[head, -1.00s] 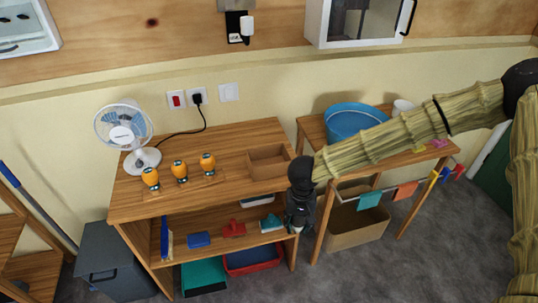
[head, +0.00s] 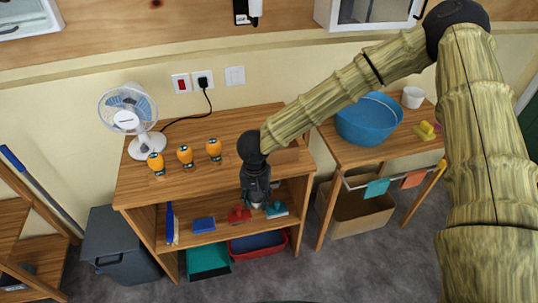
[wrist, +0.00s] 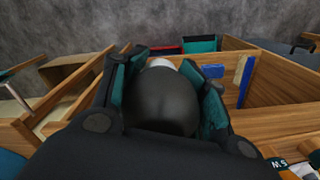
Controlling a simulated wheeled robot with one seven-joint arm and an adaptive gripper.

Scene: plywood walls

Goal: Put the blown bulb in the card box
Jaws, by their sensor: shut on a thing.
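My gripper (head: 257,198) hangs in front of the open shelf of the wooden bench. In the wrist view my gripper (wrist: 162,76) is shut on a dark, rounded bulb (wrist: 160,103), with a small pale part at its far end. In the head view the bulb is too small to make out clearly. The open brown card box (head: 362,212) stands on the floor under the side table, to the right of my gripper. In the wrist view a tan box (wrist: 68,74) at the left appears to be the same one.
Three orange bulb-like things (head: 185,154) and a fan (head: 128,112) stand on the bench top (head: 140,187). The shelf holds brushes and a blue block (head: 204,224). A blue tub (head: 368,120) is on the side table. My arm mostly hides a wooden tray on the bench.

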